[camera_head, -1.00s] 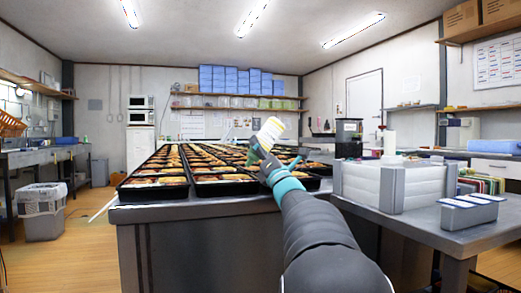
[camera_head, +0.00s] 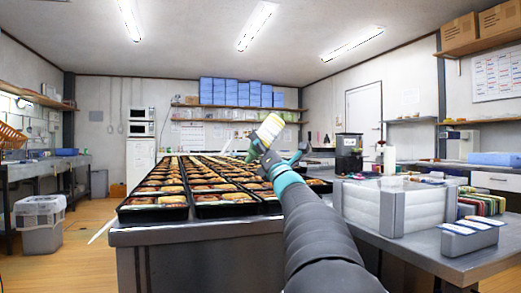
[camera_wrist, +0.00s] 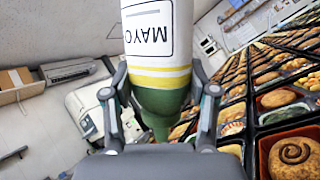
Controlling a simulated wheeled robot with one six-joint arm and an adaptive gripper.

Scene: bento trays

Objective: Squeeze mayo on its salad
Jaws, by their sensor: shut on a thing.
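The mayo bottle (camera_head: 269,128) is pale with a yellow band and a green cap end. Its MAYO label shows upside down in the wrist view (camera_wrist: 155,45). My gripper (camera_head: 268,152) is shut on the bottle, with a finger on each side of it in the wrist view (camera_wrist: 160,95). The bottle is held tilted above the bento trays, its green nozzle end lower and toward the left. Black bento trays (camera_head: 152,214) stand in long rows on the steel table. Which compartment holds salad is too small to tell in the head view.
A steel table (camera_head: 200,236) carries the trays. To the right, a side table (camera_head: 420,240) holds a white and grey box (camera_head: 385,207), a grey container (camera_head: 468,237) and a dark dispenser (camera_head: 348,155). A grey bin (camera_head: 40,225) stands on the floor at the left.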

